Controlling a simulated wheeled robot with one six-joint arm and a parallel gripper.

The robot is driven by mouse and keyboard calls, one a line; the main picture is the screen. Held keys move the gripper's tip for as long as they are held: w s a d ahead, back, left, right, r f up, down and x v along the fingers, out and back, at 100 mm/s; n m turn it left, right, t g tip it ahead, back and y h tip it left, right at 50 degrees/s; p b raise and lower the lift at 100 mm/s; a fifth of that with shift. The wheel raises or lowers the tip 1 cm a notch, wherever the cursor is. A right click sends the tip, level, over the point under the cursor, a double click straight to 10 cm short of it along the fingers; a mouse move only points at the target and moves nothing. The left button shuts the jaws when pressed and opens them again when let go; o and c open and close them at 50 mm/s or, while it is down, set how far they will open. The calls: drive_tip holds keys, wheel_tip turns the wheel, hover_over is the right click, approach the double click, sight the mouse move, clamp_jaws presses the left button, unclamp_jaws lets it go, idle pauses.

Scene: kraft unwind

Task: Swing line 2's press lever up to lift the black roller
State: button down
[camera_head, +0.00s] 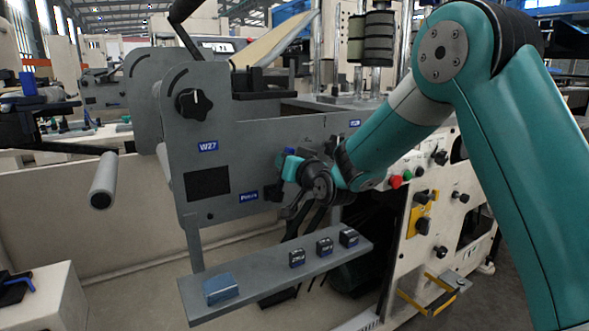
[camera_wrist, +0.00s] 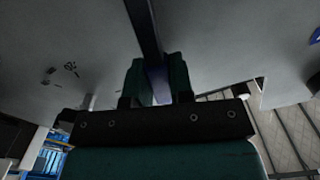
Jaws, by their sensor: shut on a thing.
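My gripper (camera_head: 291,166) is at the front face of the grey machine panel, below and left of a small blue label (camera_head: 355,123). In the wrist view my gripper (camera_wrist: 158,75) has its two teal fingers closed on a dark narrow bar (camera_wrist: 144,28), which I take to be the press lever. The bar runs up out of that picture. In the head view my gripper and wrist hide most of this lever. I cannot make out the black roller; the area behind my arm is dark and partly covered.
The grey panel carries a black knob (camera_head: 194,104), a WZ7 label (camera_head: 207,146) and a dark screen (camera_head: 207,183). A grey shelf (camera_head: 270,275) with several small blocks juts out below my gripper. A grey roller (camera_head: 103,180) sticks out at left. Another black lever (camera_head: 184,28) stands at the top.

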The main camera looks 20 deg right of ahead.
drive_tip(key=shift+s+a+r+n+b, duration=0.1)
drive_tip(key=shift+a+n+b, duration=0.1)
drive_tip(key=shift+a+n, duration=0.35)
drive_tip(key=shift+s+a+r+n+b, duration=0.1)
drive_tip(key=shift+a+n+b, duration=0.2)
drive_tip(key=shift+n, duration=0.45)
drive_tip(key=shift+a, duration=0.1)
drive_tip(key=c, duration=1)
unclamp_jaws()
drive_tip(key=shift+s, duration=0.15)
drive_tip(key=b+v, duration=0.2)
drive_tip(key=v, duration=1.5)
drive_tip(key=shift+s, duration=0.15)
